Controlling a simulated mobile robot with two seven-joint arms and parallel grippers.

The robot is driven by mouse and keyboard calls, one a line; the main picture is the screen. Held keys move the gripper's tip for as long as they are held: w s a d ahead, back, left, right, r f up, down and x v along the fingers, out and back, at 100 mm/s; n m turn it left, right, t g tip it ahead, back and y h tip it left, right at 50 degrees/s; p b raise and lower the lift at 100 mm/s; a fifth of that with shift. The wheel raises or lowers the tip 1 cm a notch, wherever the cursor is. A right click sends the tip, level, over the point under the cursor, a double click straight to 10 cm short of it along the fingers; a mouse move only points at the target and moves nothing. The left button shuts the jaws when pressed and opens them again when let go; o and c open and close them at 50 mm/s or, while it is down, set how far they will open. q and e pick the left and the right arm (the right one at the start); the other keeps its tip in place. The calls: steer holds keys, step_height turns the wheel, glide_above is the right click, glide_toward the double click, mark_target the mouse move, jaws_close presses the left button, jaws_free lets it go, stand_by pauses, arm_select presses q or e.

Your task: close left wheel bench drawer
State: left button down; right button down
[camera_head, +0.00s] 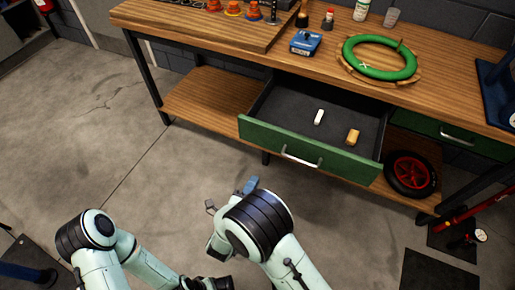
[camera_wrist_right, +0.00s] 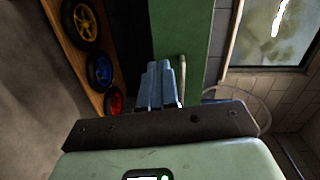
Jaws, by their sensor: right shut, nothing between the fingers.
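The left bench drawer (camera_head: 312,151) is pulled out from under the wooden bench top in the head view. Its green front has a silver handle (camera_head: 300,158). A white block and a yellow block lie inside. My right gripper (camera_head: 250,186) is in front of and below the drawer front, left of the handle in the picture. In the right wrist view its blue fingers (camera_wrist_right: 160,84) are together and empty, close to the green drawer front (camera_wrist_right: 190,35) and its handle (camera_wrist_right: 182,78). Whether they touch it I cannot tell.
The right drawer (camera_head: 455,136) is shut. A green ring (camera_head: 380,58) and a blue box (camera_head: 305,43) lie on the bench top. A lower shelf (camera_head: 212,100) is at the left. The floor in front is clear.

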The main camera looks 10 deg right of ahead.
step_height(320, 180, up, 2)
steer(key=a+m+h, duration=0.1)
steer(key=m, duration=0.1)
arm_select(q)
steer(key=shift+w+a+f+b, duration=0.3)
steer(key=shift+w+f+b, duration=0.05)
steer(key=shift+w+f, duration=0.35)
arm_select(e)
glide_toward(271, 142)
steer(key=shift+t, duration=0.3)
steer(key=x, duration=0.7)
steer(key=shift+f, duration=0.1)
